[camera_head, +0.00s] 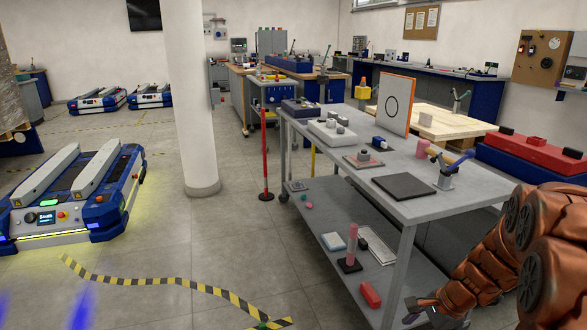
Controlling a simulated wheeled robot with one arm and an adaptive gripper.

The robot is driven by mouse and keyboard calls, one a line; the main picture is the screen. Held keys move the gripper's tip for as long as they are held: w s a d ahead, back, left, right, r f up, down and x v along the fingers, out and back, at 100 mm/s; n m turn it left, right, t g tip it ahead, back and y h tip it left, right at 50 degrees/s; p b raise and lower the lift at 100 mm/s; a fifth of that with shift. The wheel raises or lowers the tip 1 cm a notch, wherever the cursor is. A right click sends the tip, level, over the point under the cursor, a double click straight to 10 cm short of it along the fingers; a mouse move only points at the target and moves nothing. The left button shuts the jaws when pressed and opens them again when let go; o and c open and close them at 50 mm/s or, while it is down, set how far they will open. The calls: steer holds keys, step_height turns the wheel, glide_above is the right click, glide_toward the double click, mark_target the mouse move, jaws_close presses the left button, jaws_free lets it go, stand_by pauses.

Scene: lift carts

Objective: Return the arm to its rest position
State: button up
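My copper-coloured arm (520,248) comes in from the right edge and bends down beside the grey cart (405,210). Its far end reaches low, near the cart's front right leg. My gripper (421,308) shows small and dark there, at the right end of the lower shelf. I cannot tell whether its fingers are open or shut, or whether they hold anything.
The cart top carries grey blocks, a black pad (403,186), a white panel with a ring (395,103) and a clamp (446,176). A red block (370,294) lies on its lower shelf. A blue lift cart (75,195) stands left.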

steer(key=s+a+r+n+g+h+p, duration=0.1)
steer(key=s+a+r+n+p, duration=0.4)
steer(key=r, duration=0.4)
steer(key=s+a+r+n+g+p, duration=0.1)
steer(key=s+a+r+n+p, duration=0.2)
steer(key=s+a+r+p, duration=0.5)
steer(key=s+d+r+n+g+h+p, duration=0.1)
steer(key=s+r+n+h+p, duration=0.2)
steer(key=s+r+n+p, duration=0.4)
steer(key=s+r+n, duration=0.1)
steer(key=s+r, duration=0.5)
steer(key=r, duration=0.3)
steer(key=shift+s+d+n+g, duration=0.3)
steer(key=shift+s+d+g, duration=0.05)
steer(key=shift+s+g, duration=0.05)
steer(key=shift+c, duration=0.4)
